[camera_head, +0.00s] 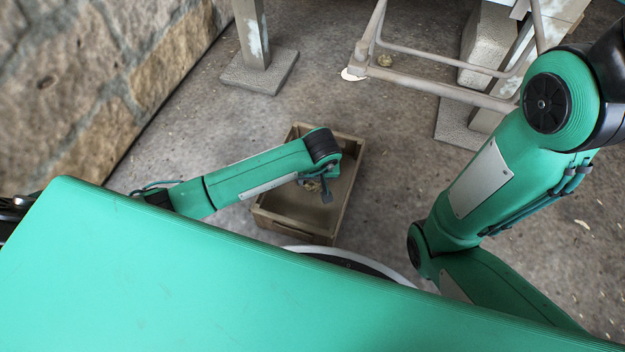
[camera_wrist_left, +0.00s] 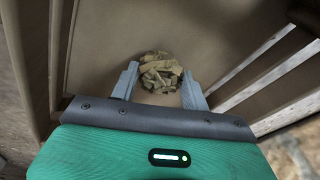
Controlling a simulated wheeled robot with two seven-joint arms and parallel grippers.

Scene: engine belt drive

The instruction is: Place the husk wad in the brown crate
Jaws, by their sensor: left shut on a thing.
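The husk wad (camera_wrist_left: 160,74) is a tan, leafy clump between the two grey fingers of my left gripper (camera_wrist_left: 160,84) in the left wrist view. The gripper is shut on it. The brown crate (camera_head: 290,229) stands on the floor in the middle of the head view, open at the top. My left gripper (camera_head: 326,190) points down over the crate's opening, with my arm covering part of the crate. In the left wrist view, the crate's slatted wall (camera_wrist_left: 262,70) and flat bottom show around the wad. My right gripper is out of view.
A stone wall (camera_head: 90,80) rises at the left. A post on a concrete foot (camera_head: 258,72) and a metal tube frame (camera_head: 440,90) stand behind the crate. The floor right of the crate is clear.

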